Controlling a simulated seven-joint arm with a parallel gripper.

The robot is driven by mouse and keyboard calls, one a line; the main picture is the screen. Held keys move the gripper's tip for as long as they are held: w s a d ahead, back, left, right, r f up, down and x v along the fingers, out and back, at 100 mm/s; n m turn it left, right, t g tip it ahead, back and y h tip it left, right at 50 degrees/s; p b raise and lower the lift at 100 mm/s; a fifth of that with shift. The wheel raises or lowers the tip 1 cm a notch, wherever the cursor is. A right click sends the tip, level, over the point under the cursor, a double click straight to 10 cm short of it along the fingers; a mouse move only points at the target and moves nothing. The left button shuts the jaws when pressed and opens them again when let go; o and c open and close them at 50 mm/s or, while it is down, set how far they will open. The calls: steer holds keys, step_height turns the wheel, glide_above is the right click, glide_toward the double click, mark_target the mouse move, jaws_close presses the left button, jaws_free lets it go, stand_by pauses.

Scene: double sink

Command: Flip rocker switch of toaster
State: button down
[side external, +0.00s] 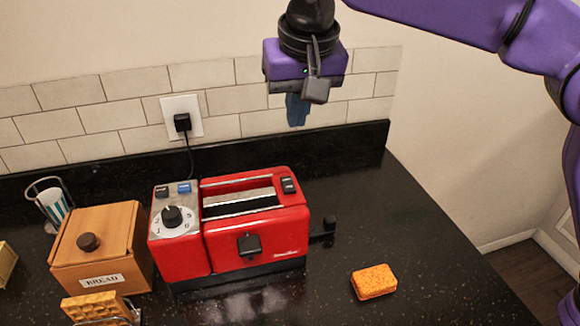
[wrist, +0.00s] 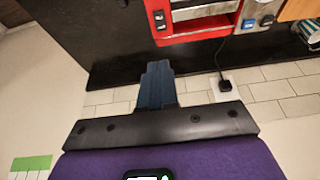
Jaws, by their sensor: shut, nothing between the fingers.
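The red toaster (side external: 255,230) stands on the black counter in the side view. Its top-left panel has a black switch (side external: 162,191), a blue switch (side external: 184,188) and a black dial (side external: 172,216). Another black rocker switch (side external: 289,185) sits on the top right edge. My gripper (side external: 297,110) is shut and empty, above and behind the toaster, in front of the tiled wall. In the wrist view, my gripper's blue fingers (wrist: 155,80) are together, and the toaster (wrist: 205,22) shows partly at the top edge, with a rocker switch (wrist: 159,20) visible.
A wooden bread box (side external: 100,250) stands left of the toaster. An orange sponge (side external: 374,282) lies on the counter at right. The toaster's cord runs to a wall outlet (side external: 182,118).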

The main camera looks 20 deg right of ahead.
stand_by(0.3)
glide_toward(288, 178)
steer(key=x, duration=0.5)
steer(key=shift+w, duration=0.1)
steer(key=shift+x, duration=0.8)
